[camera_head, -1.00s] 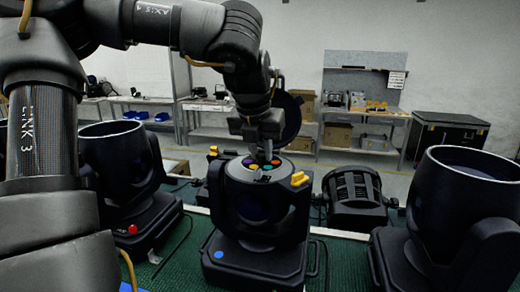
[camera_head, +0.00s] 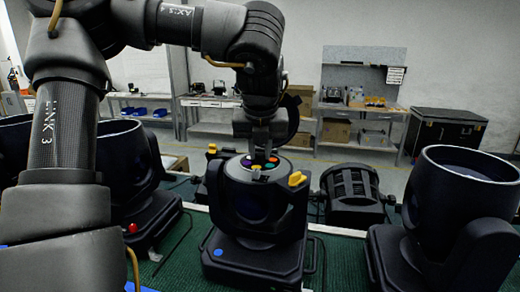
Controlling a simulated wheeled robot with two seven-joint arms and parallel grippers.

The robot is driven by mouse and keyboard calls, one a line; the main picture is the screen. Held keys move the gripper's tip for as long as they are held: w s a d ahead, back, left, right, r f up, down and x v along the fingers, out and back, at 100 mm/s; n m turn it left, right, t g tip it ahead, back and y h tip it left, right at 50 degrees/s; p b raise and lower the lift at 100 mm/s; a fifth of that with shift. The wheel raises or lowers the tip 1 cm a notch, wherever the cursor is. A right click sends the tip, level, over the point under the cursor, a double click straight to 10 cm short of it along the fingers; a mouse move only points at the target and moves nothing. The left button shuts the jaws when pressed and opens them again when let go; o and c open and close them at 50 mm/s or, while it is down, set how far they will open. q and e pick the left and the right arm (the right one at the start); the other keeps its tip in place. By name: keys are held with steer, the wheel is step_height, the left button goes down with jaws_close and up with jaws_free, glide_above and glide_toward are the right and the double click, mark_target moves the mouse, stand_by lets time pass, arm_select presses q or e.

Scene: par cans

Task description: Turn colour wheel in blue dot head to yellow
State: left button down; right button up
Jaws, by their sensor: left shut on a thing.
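The blue dot head (camera_head: 248,213) is a black lamp head on a base with a blue dot (camera_head: 219,252), in the middle of the head view. Its top is open and shows a colour wheel (camera_head: 245,162) with small coloured patches; purple, orange and green ones show. My left gripper (camera_head: 261,161) points straight down into this opening and is shut on the colour wheel. The fingertips hide part of the wheel, and the exact contact is too small to see. My right gripper is not in view.
A lamp head with a red dot (camera_head: 132,228) stands at left, partly behind my left arm. A large open black head (camera_head: 462,195) stands at right. A black finned unit (camera_head: 352,190) lies behind. Green mat (camera_head: 345,262) is bare between the heads.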

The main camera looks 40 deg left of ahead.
mark_target(260, 166)
arm_select(q)
steer(key=shift+r, duration=0.1)
steer(key=c, duration=1.3)
jaws_free()
steer(key=shift+o, duration=0.2)
steer(key=v, duration=0.5)
steer(key=shift+w+a, duration=0.1)
steer(key=p+v, duration=0.5)
steer(key=shift+r, duration=0.35)
